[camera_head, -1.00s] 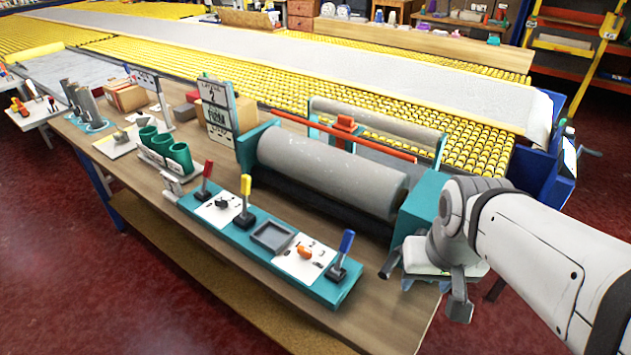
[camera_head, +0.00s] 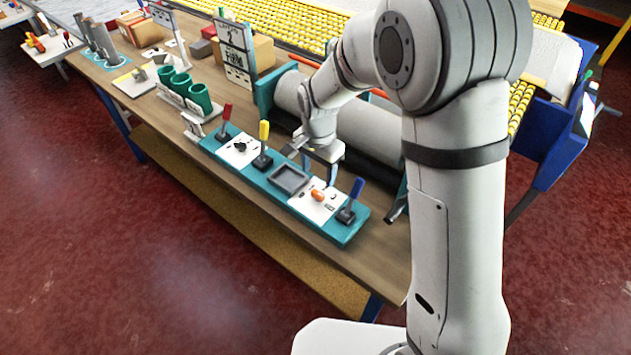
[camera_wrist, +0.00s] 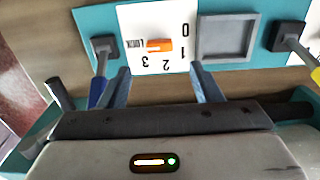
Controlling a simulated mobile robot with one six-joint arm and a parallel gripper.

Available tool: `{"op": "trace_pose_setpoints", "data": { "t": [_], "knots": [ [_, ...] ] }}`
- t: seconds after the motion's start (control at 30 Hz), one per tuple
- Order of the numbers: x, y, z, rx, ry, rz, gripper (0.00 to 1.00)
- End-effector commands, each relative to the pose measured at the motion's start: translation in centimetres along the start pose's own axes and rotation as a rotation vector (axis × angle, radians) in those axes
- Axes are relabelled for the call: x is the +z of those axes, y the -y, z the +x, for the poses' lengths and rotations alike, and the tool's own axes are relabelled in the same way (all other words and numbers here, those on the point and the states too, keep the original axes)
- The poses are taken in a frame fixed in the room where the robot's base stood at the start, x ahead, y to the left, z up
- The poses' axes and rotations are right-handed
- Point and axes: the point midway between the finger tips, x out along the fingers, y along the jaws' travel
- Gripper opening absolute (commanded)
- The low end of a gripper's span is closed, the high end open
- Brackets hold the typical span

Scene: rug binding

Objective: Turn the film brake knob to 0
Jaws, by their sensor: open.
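An orange knob (camera_head: 318,195) sits on a white dial plate at the right part of the teal control panel (camera_head: 355,230). In the wrist view the orange knob (camera_wrist: 159,45) lies roughly level across the picture, on a plate with upside-down digits 0, 1, 2 and 3. Which end is its pointer I cannot tell, and the small label is unreadable. My gripper (camera_head: 318,166) is open and empty, behind the panel in the head view. In the wrist view its fingers (camera_wrist: 159,69) stand apart either side of the dial plate, short of the knob.
A blue-handled lever (camera_head: 355,188) stands right of the orange knob. A square tray (camera_head: 288,180), yellow lever (camera_head: 264,132), black knob (camera_head: 240,147) and red lever (camera_head: 227,112) lie left. A grey roller (camera_head: 370,130) is behind. Green cups (camera_head: 198,98) stand farther left.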

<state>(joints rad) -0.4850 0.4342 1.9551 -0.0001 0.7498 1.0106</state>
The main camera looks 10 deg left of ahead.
Motion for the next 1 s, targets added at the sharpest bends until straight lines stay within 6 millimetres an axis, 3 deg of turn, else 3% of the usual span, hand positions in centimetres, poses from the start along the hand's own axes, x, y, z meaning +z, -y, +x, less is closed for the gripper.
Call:
{"op": "trace_pose_setpoints", "data": {
  "t": [0.5,0.9,1.0],
  "knots": [
    [0.1,0.1,7.0,0.004,0.003,0.005,0.58],
    [0.0,0.1,7.9,0.002,0.001,0.005,0.58],
    [0.0,0.1,7.8,0.002,0.001,0.005,0.5]
  ]
}}
